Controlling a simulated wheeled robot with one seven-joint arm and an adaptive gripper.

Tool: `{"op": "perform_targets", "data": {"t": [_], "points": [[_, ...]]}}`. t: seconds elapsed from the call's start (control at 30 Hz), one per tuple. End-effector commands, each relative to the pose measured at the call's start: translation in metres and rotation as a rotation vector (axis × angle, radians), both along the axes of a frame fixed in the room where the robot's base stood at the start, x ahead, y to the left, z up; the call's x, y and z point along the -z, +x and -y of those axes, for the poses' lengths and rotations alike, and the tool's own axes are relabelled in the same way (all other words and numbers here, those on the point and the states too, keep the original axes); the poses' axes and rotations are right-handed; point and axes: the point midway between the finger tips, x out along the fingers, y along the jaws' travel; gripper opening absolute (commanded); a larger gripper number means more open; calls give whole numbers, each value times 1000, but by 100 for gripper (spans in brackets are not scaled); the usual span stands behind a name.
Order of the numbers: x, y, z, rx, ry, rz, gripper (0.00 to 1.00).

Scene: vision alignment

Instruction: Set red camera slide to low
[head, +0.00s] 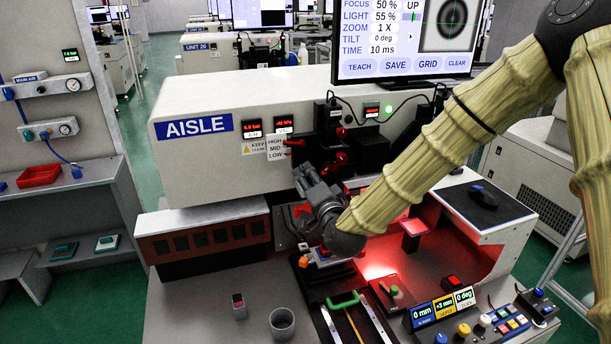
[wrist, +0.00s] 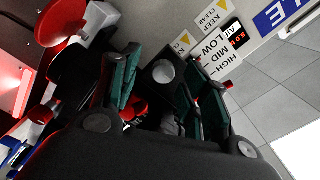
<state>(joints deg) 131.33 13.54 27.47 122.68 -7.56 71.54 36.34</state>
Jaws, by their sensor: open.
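The HIGH/MID/LOW label (head: 278,148) is on the grey machine front, with a red pointer (head: 296,143) at its right edge, near the HIGH and MID lines. The black camera assembly (head: 330,120) with red knobs (head: 341,158) stands to the right of the label. My gripper (head: 306,172) is open, just below the label and to the left of the lower knob. In the wrist view, my gripper (wrist: 168,95) shows its green-padded fingers apart, with dark parts and a bit of red behind them. The label (wrist: 216,60) appears upside down there. Contact with the slide cannot be told.
A monitor (head: 405,40) stands above the machine. Below my gripper are a green-handled fixture (head: 343,300), a grey cup (head: 282,323) and a control panel (head: 480,320). A red disc (wrist: 75,25) is close at the upper left of the wrist view.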

Motion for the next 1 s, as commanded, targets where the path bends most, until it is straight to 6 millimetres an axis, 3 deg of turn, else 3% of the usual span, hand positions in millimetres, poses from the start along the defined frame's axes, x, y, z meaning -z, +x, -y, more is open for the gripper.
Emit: {"op": "perform_targets", "data": {"t": [0.3,0.5,1.0], "points": [[1,-54,18,0,0,-2,46],[1,-75,24,-1,-2,-1,46],[1,-81,26,0,-1,-1,46]]}}
